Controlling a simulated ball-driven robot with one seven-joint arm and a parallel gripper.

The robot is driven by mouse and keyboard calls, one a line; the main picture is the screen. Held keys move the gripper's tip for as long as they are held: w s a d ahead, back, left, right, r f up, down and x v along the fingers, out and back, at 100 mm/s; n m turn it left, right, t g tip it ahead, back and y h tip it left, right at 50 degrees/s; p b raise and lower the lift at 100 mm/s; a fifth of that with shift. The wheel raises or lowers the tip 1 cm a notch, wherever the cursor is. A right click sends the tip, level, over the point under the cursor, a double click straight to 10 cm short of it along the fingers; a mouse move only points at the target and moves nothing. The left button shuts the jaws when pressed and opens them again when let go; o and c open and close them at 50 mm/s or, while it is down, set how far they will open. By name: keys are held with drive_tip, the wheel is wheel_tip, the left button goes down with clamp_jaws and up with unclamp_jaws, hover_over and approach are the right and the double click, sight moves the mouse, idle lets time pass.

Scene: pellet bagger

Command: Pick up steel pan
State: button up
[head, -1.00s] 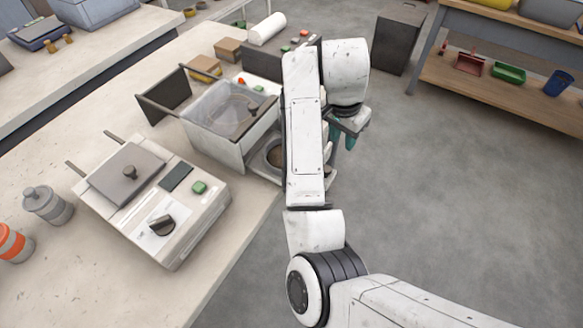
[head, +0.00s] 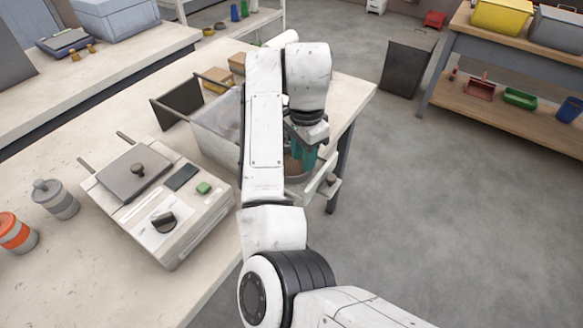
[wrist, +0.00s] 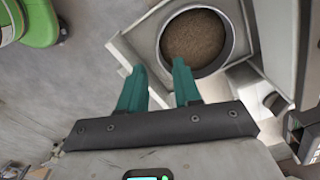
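The steel pan (wrist: 230,48) is a round metal vessel with brown pellets in it, seated in a light frame in the wrist view. In the head view, only a brownish part of the pan (head: 292,166) shows behind my gripper (head: 304,158). In the wrist view, my gripper (wrist: 159,65) has its two teal fingers apart with nothing held between them. The right fingertip overlaps the pan's near-left rim in the picture, and the left fingertip lies outside the rim. I cannot tell whether either finger touches the pan.
The clear-sided bagger bin (head: 215,130) stands left of my arm. A white sealer (head: 160,200) with a knob sits nearer on the bench. A green rounded object (wrist: 40,22) is at the wrist view's upper left. Open floor (head: 430,220) lies to the right.

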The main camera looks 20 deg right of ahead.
wheel_tip(320, 180, down, 5)
drive_tip(key=shift+f, duration=0.1)
idle(0.3)
clamp_jaws()
